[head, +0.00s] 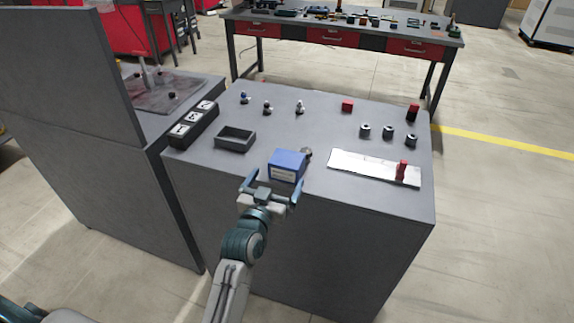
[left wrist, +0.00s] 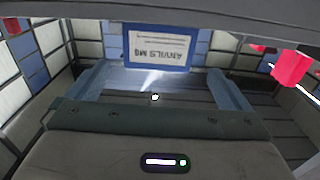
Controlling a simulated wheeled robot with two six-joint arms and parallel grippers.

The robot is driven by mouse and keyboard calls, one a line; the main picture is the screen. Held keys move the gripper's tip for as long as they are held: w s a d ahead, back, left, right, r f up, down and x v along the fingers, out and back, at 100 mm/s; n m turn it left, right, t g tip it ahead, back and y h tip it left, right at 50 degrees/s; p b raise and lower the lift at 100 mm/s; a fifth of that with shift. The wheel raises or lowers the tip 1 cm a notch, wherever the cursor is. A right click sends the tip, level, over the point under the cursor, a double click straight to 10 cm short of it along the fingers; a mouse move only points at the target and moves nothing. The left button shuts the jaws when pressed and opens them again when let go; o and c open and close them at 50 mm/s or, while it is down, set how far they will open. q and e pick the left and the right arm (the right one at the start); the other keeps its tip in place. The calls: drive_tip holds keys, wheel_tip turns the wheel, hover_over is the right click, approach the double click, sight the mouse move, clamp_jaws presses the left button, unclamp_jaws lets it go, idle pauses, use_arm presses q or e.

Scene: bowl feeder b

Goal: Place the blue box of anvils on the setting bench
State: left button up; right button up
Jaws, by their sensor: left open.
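The blue box (head: 287,164) sits near the front edge of the grey bench (head: 300,130), with a pale label on its front. In the left wrist view the box (left wrist: 118,48) is straight ahead, and its label reads ANVILS. My left gripper (head: 273,186) is open just in front of the box. Its two fingers show to the left and right below the box in the left wrist view, with nothing held between them. I cannot tell whether a finger touches the box. My right gripper is not in view.
An open dark tray (head: 235,138) and a black block with white-faced sockets (head: 194,125) lie left of the box. A white plate (head: 350,166) with a red piece (head: 402,171) lies right. Several small parts stand behind. A grey partition (head: 70,70) rises at left.

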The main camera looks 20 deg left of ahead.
sight(282, 170)
use_arm(q)
drive_tip(key=w, duration=0.3)
drive_tip(key=shift+w, duration=0.1)
drive_tip(key=shift+w+d+p, duration=0.1)
drive_tip(key=shift+w+p, duration=0.2)
drive_tip(key=shift+p, duration=0.15)
drive_tip(key=w+p, duration=0.1)
drive_tip(key=w, duration=0.2)
drive_tip(key=shift+w+d, duration=0.15)
drive_tip(key=shift+w, duration=0.05)
drive_tip(key=shift+w+f+p, duration=0.15)
drive_tip(key=shift+w+p, duration=0.2)
drive_tip(key=shift+w, duration=0.2)
drive_tip(key=shift+s, duration=0.1)
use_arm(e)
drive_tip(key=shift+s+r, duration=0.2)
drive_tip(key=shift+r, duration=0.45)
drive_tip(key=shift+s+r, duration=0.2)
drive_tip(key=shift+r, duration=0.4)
use_arm(q)
drive_tip(key=c, duration=1.3)
drive_tip(key=shift+c, duration=0.2)
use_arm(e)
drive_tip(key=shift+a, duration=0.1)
use_arm(q)
drive_tip(key=shift+r, duration=0.25)
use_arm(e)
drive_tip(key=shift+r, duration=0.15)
